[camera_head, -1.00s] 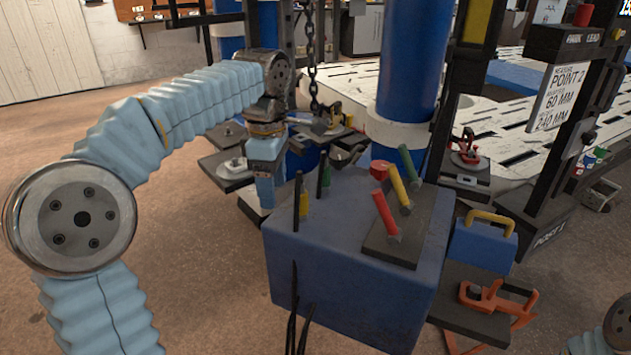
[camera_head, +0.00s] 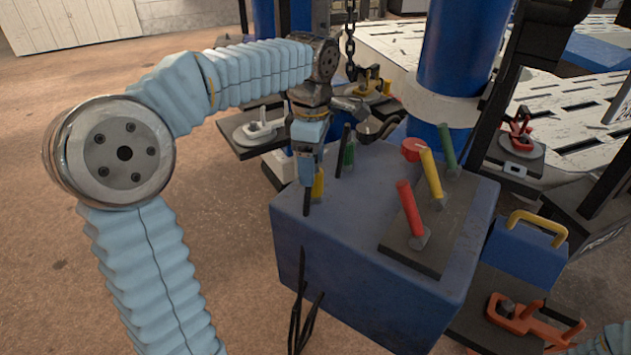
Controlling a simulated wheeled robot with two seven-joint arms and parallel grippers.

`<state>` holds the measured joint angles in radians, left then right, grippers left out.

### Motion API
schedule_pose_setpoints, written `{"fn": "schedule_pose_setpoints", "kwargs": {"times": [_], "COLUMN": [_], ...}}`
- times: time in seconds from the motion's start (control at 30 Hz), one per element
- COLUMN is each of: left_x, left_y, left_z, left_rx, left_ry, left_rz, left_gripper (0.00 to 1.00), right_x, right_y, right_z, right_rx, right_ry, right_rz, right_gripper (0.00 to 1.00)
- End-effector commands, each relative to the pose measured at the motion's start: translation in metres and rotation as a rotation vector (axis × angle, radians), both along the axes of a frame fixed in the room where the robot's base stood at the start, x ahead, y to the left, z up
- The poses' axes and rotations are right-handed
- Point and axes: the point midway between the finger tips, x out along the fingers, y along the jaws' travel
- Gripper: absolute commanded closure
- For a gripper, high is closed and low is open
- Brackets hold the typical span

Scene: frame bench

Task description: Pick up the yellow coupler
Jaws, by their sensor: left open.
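The small yellow coupler (camera_head: 318,185) stands on the near left part of the blue box top, beside a thin black upright piece (camera_head: 307,202). My left gripper (camera_head: 307,178) is open and points down right at it, partly in front of it. I cannot tell whether the coupler is between the fingers or touches them. A similar green piece (camera_head: 348,153) with a black upright stands just behind and to the right. My right gripper is out of view.
The blue box (camera_head: 345,240) carries a dark plate with red (camera_head: 410,208), yellow (camera_head: 431,172) and green (camera_head: 447,145) handles to the right. Black hose-like strands hang at its front. A blue toolbox (camera_head: 525,252) and orange clamp (camera_head: 530,322) lie to the right.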

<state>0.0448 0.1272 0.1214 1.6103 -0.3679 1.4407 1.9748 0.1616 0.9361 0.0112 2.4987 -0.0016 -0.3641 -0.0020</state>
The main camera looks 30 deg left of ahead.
Motion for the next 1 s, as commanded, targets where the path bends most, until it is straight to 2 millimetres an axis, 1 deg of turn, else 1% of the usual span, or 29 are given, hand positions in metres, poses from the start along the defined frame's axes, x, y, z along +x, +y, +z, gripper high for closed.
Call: {"fn": "schedule_pose_setpoints", "kwargs": {"times": [0.2, 0.3, 0.4, 0.57, 0.67, 1.0], "left_x": [0.0, 0.0, 0.001, 0.001, 0.001, 0.001], "left_y": [-0.007, -0.007, -0.007, -0.007, -0.007, -0.007], "left_z": [-0.035, -0.046, -0.05, -0.05, -0.05, -0.05], "left_rx": [0.001, 0.0, 0.0, 0.0, 0.0, 0.0], "left_ry": [0.004, 0.003, 0.001, 0.001, 0.001, 0.001], "left_rz": [0.0, 0.0, -0.001, -0.001, -0.001, -0.001], "left_gripper": [0.34, 0.34, 0.34, 0.34, 0.46, 0.98], "right_x": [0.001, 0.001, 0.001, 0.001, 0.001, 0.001], "right_y": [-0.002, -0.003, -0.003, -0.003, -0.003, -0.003], "right_z": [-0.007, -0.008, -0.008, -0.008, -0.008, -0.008], "right_rx": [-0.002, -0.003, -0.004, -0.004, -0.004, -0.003], "right_ry": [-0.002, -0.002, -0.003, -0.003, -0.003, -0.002], "right_rz": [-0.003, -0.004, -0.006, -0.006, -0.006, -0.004], "right_gripper": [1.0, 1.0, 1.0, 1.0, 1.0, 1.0]}}
